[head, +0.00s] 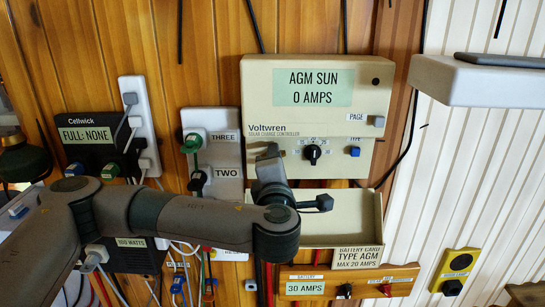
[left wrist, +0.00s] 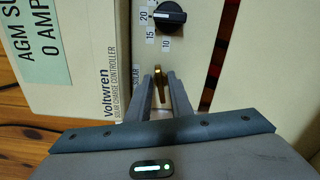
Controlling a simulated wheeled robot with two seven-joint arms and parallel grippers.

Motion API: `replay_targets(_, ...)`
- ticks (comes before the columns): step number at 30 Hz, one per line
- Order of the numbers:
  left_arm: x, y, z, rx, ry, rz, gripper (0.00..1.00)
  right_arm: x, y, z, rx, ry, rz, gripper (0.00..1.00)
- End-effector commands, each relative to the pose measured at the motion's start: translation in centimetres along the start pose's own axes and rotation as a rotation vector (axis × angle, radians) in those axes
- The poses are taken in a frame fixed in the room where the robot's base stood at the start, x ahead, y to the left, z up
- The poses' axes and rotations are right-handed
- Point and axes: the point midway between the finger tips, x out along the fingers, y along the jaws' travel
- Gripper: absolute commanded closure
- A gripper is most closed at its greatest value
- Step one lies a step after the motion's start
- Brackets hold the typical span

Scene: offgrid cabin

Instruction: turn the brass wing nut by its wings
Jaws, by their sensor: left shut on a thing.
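The brass wing nut (left wrist: 158,82) shows in the left wrist view between the fingertips of my left gripper (left wrist: 160,80). It stands on the cream face of the solar charge controller (left wrist: 115,30), near the word SOLAR. The fingers are shut on its wings. In the head view my left gripper (head: 268,158) reaches the lower left part of the controller (head: 312,115), and the nut is hidden behind it. My right gripper is not in view.
A black dial (head: 312,153) and a blue TYPE button (head: 355,152) are right of the gripper. An open cream tray (head: 340,238) lies below. A white panel with green and black plugs (head: 222,150) is at the left. A white shelf (head: 470,82) juts out at the upper right.

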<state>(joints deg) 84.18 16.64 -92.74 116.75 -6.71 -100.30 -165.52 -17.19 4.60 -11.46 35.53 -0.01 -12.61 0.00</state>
Motion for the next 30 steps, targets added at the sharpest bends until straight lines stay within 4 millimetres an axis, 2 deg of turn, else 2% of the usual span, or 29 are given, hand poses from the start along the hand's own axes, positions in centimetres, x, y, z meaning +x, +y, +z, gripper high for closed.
replay_targets(7, -0.02, -0.15, 0.0, 0.199, 0.0, -0.001, 1.0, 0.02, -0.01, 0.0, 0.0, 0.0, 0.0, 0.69)
replay_targets(15, -0.03, -0.3, -0.05, 0.231, 0.001, -0.004, 1.0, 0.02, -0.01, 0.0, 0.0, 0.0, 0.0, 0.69)
replay_targets(16, -0.03, -0.3, -0.05, 0.231, 0.0, -0.004, 0.78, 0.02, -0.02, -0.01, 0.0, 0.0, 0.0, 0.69)
replay_targets(17, -0.03, -0.3, -0.05, 0.23, 0.0, -0.004, 0.74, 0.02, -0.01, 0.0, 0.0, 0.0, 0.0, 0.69)
replay_targets(30, -0.43, -0.28, 0.01, 0.228, -0.001, -0.001, 0.74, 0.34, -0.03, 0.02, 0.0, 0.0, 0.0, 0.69)
